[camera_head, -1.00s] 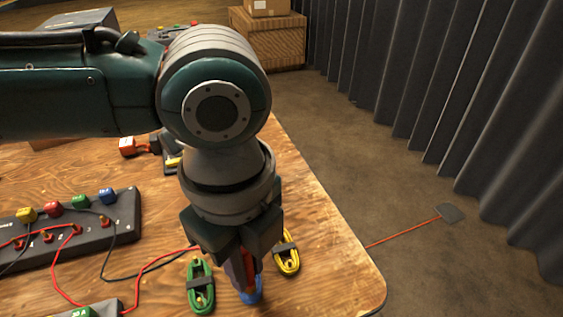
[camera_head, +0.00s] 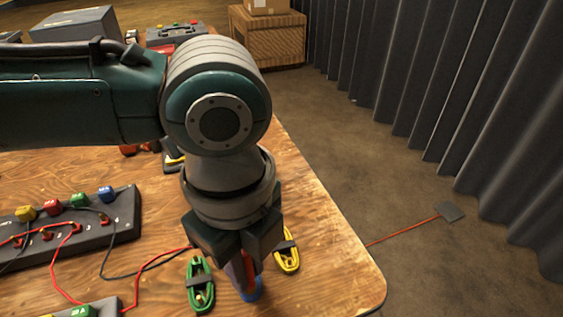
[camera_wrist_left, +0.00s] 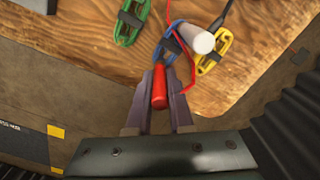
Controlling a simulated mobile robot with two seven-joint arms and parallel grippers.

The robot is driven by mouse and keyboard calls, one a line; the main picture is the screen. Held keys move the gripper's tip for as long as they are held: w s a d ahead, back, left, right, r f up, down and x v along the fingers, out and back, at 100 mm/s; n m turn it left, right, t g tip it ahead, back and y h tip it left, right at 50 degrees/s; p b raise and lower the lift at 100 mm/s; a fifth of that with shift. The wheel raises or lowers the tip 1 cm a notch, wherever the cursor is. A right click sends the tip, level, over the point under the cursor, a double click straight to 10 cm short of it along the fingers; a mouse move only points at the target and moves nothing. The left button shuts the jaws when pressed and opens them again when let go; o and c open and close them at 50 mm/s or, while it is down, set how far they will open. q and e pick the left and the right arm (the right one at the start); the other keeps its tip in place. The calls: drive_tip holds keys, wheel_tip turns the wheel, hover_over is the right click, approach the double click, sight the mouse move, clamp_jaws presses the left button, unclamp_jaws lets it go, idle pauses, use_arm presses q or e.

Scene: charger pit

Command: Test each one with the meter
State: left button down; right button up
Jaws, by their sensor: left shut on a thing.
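My left gripper (camera_head: 247,274) points down over the right part of the wooden table, its fingers shut on a red probe-like cylinder (camera_wrist_left: 159,87). Below the fingertips lies a blue coiled lead (camera_wrist_left: 170,48), mostly hidden in the head view (camera_head: 253,293). A green coiled lead (camera_head: 200,285) lies to its left and a yellow one (camera_head: 287,256) to its right, each with a dark strap. A pale cylinder (camera_wrist_left: 196,38) stands over the blue and yellow coils in the wrist view. Whether the red cylinder touches the blue coil is unclear. My right gripper is out of view.
A dark socket strip (camera_head: 125,215) with several coloured blocks and red and black leads lies at left. A grey case (camera_head: 176,36) with coloured knobs stands at the back. The table's right edge (camera_head: 330,210) is close to the coils. Beyond are floor and a dark curtain (camera_head: 450,90).

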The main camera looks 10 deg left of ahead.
use_arm(q)
drive_tip(key=shift+f, duration=0.25)
idle(0.9)
drive_tip(key=shift+c, duration=2.1)
unclamp_jaws()
wheel_tip(320, 180, up, 8)
drive_tip(key=p, duration=0.8)
drive_tip(key=shift+f+p, duration=0.2)
drive_tip(key=shift+p, duration=0.1)
idle(0.6)
